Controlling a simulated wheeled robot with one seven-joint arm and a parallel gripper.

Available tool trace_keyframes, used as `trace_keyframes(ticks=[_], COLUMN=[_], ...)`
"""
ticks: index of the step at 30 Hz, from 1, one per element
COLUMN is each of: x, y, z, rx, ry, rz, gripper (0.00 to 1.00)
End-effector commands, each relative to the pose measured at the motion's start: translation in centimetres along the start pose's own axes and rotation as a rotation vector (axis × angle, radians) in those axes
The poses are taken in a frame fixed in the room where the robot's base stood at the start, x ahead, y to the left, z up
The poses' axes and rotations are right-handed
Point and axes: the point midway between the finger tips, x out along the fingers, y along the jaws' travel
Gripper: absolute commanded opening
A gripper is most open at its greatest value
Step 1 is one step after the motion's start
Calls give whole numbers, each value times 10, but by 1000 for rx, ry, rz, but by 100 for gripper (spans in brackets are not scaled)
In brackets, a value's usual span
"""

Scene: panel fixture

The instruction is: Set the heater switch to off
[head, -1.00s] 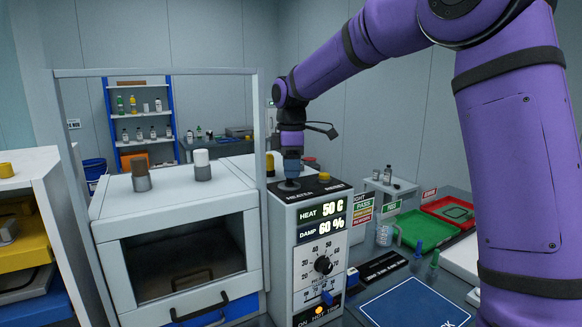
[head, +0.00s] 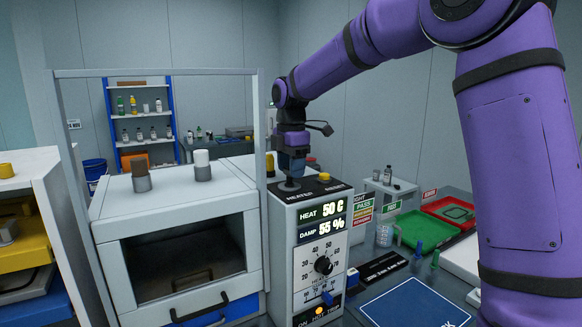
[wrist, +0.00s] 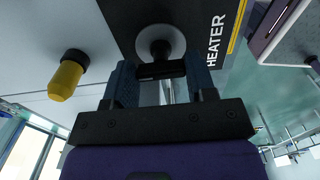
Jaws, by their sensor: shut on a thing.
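The heater switch (head: 289,186) stands on the black top plate of the control box, beside the HEATER label. In the wrist view the switch (wrist: 161,42) has a round grey base and a dark lever (wrist: 162,70). My gripper (head: 291,173) points down onto it from above. In the wrist view my gripper (wrist: 161,75) has its two blue fingers on either side of the dark lever and is shut on it. The fingers partly hide the lever in the head view, and its exact setting cannot be read.
The control box (head: 281,240) shows HEAT 50 C and DAMP 55 %, with a black dial (head: 323,265) and blue lever (head: 327,297) below. A yellow-topped post (head: 270,163) stands close left of the switch. A chamber (head: 150,205) stands left; green tray (head: 425,232) right.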

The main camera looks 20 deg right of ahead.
Motion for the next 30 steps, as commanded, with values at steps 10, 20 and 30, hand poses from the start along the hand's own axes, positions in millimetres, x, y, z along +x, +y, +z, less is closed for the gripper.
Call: trace_keyframes(ticks=[10, 20, 30], x=[-2, -1, -44], y=[1, 0, 1], z=[0, 0, 0], rx=[-1, 0, 0], ry=[-1, -1, -1], rz=[5, 2, 6], gripper=[65, 77, 77])
